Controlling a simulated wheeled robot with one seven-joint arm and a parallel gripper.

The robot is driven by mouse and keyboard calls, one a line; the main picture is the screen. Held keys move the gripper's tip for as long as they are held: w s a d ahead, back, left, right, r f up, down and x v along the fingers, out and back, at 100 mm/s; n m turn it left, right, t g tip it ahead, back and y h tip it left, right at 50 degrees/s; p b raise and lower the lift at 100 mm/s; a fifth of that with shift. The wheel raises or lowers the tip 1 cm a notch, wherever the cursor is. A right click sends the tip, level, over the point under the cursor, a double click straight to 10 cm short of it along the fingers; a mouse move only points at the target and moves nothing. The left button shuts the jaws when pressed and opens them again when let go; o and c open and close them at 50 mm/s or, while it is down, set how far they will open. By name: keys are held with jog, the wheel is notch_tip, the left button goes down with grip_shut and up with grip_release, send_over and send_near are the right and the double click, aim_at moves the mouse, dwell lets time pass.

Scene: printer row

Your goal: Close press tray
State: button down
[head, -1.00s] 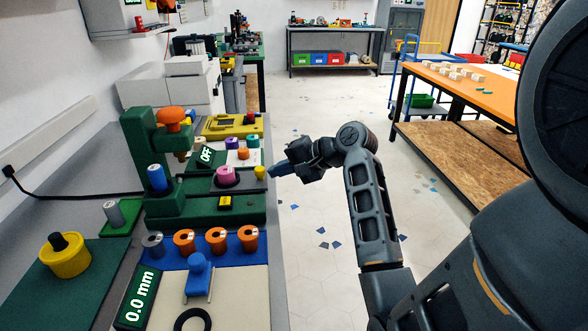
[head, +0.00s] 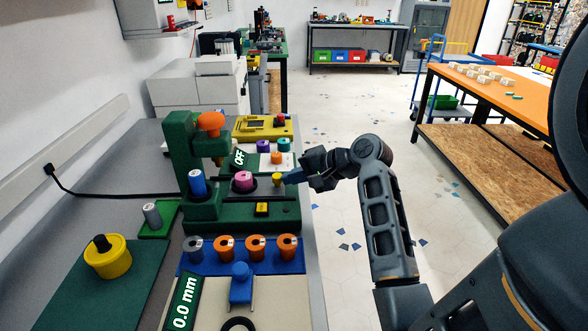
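The green press (head: 183,150) stands on the bench at the left, with an orange knob on top and a blue cylinder at its front. Its tray (head: 262,188) sticks out to the right at the press base and carries a pink ring-shaped part (head: 243,180). A small yellow knob (head: 278,180) sits at the tray's right end. My gripper (head: 291,177) is just right of the yellow knob at about its height. Its dark fingertips point left at the knob. Whether they touch it, and whether they are open, I cannot tell.
A sign reading OFF (head: 239,159) stands behind the tray. A blue rack (head: 222,262) with orange and grey rings lies in front. A yellow device (head: 262,126) is behind. A yellow pot (head: 107,258) sits at left.

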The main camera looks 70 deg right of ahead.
aim_at(252, 182)
jog(key=w, duration=0.1)
jog(key=w+a+p, duration=0.1)
jog(key=w, duration=0.1)
jog(key=w+a+p, duration=0.1)
jog(key=w, duration=0.1)
jog(key=shift+r, duration=0.1)
jog(key=shift+w+a, duration=0.2)
jog(key=shift+w, duration=0.1)
jog(key=shift+w+a, duration=0.1)
